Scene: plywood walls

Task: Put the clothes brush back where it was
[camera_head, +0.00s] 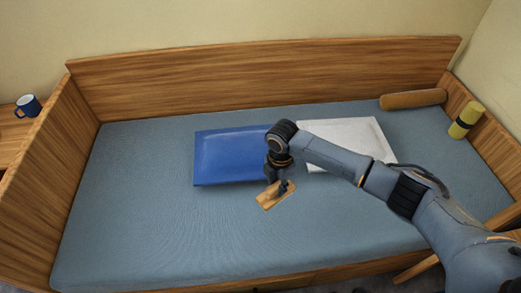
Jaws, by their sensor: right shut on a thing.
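The clothes brush (268,202) is a small flat piece with a light wooden back, in the middle of the bed in the head view. My right gripper (281,187) points down and is shut on it, covering its upper part. I cannot tell whether the brush touches the mattress or is held just above it. It is just in front of the blue flat cushion-like item (225,160). My left gripper is not in view.
The bed has a blue-grey mattress (150,225) and raised wooden sides (265,75). A white flat item (360,135), brown roll (412,99) and yellow cylinder (468,115) lie right. A blue mug (28,106) stands far left. The left and front mattress is clear.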

